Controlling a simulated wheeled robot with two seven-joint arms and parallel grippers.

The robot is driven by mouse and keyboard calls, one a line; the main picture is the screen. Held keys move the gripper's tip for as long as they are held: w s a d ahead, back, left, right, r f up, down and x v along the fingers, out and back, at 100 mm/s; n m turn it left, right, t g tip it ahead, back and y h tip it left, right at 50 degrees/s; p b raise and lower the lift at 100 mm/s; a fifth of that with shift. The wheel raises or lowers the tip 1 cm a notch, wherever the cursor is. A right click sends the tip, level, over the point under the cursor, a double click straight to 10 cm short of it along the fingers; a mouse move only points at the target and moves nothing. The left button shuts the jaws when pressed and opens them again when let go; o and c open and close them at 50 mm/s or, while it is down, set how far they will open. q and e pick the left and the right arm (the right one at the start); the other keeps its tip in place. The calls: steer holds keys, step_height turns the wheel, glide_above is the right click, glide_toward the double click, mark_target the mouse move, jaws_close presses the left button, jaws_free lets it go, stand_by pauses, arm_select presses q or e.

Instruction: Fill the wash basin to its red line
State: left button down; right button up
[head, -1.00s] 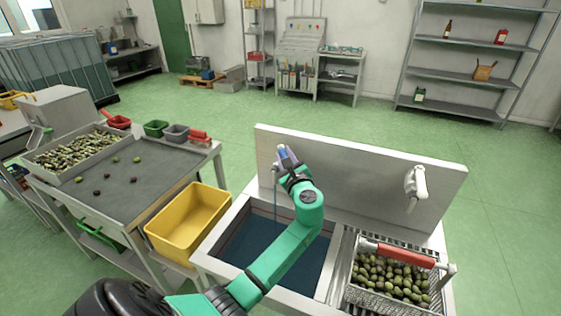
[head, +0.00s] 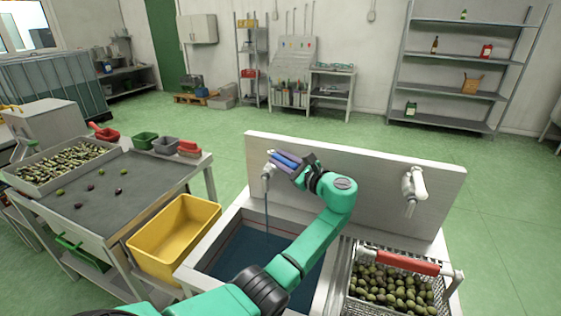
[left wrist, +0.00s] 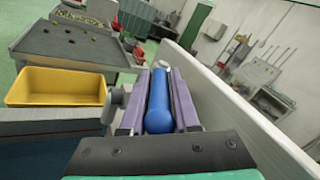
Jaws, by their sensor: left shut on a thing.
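The wash basin (head: 208,241) stands below the left tap (head: 267,173), with dark blue water (head: 232,256) in it. A thin stream (head: 266,210) falls from this tap into the basin. The red line (head: 278,231) shows faintly on the basin's back wall, with the water surface seeming just below it; the gap is hard to judge. My left gripper (head: 284,160) is shut on the tap's blue lever (left wrist: 159,104), which lies between the purple fingers in the left wrist view. My left arm hides the basin's right part. My right gripper is out of view.
A wire basket of olives (head: 391,287) with a red handle stands right of the basin, under a second tap (head: 413,187). A yellow tub (head: 174,240) stands left, by the sorting table (head: 110,190). The backsplash (head: 350,170) rises behind the basin.

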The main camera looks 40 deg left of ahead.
arm_select(q)
steer(key=c, duration=0.8)
jaws_free()
steer(key=shift+w, duration=0.1)
steer(key=shift+o, duration=0.2)
step_height(320, 180, up, 20)
steer(key=b, duration=0.2)
